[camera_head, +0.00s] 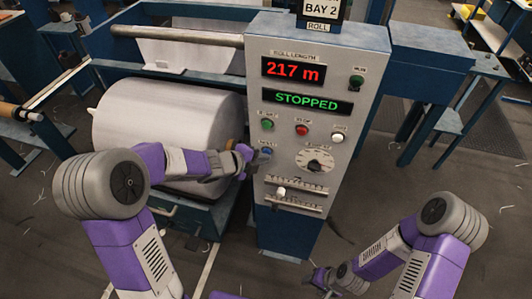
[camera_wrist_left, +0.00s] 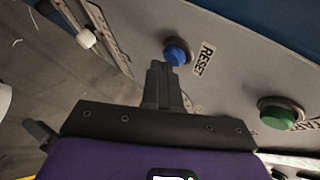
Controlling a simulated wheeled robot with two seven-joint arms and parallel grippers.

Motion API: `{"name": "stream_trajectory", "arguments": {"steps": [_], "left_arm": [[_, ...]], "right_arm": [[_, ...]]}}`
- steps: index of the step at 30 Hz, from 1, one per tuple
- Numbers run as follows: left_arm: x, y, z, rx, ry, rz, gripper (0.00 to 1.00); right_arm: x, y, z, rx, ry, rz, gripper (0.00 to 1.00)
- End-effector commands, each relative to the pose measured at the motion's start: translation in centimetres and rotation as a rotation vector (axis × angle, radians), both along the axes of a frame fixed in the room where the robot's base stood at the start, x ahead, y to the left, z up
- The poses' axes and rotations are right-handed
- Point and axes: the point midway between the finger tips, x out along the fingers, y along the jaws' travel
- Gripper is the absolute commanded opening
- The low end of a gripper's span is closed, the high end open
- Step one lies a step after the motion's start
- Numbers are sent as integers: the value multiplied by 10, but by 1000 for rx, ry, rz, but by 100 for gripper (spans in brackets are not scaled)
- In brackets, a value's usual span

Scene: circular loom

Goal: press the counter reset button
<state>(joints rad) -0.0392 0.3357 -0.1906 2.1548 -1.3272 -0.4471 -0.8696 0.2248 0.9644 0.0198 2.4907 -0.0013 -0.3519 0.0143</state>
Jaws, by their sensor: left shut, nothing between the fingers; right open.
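The blue reset button (camera_head: 266,151) sits on the grey control panel (camera_head: 292,226), below the green button. In the left wrist view the blue button (camera_wrist_left: 177,52) stands out from the panel beside the word RESET. My left gripper (camera_head: 248,153) is shut and empty, just left of the button; in the wrist view its fingertips (camera_wrist_left: 159,66) are right beside the button, and I cannot tell whether they touch it. The red display (camera_head: 293,70) appears to read 217 m under ROLL LENGTH. My right gripper (camera_head: 318,279) is open, low and away from the panel.
A green button (camera_wrist_left: 283,113) is near the reset button. A red button (camera_head: 302,130), a white button (camera_head: 338,136), a dial (camera_head: 315,160) and sliders (camera_head: 281,192) share the panel. A green STOPPED display (camera_head: 307,101) is lit. A large white roll (camera_head: 160,118) lies behind my left arm.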

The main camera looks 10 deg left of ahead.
Motion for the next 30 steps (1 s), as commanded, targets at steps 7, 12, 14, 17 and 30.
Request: {"name": "stream_trajectory", "arguments": {"steps": [7,12,14,17,30], "left_arm": [[3,0,0,0,0,0,0],[4,0,0,1,0,1,0],[4,0,0,1,0,1,0],[4,0,0,1,0,1,0],[-12,1,-1,0,-1,1,0]], "right_arm": [[0,0,1,0,0,0,57],[0,0,2,0,0,0,57],[0,0,2,0,0,0,57],[0,0,1,0,0,0,57],[0,0,-6,0,0,0,57]]}}
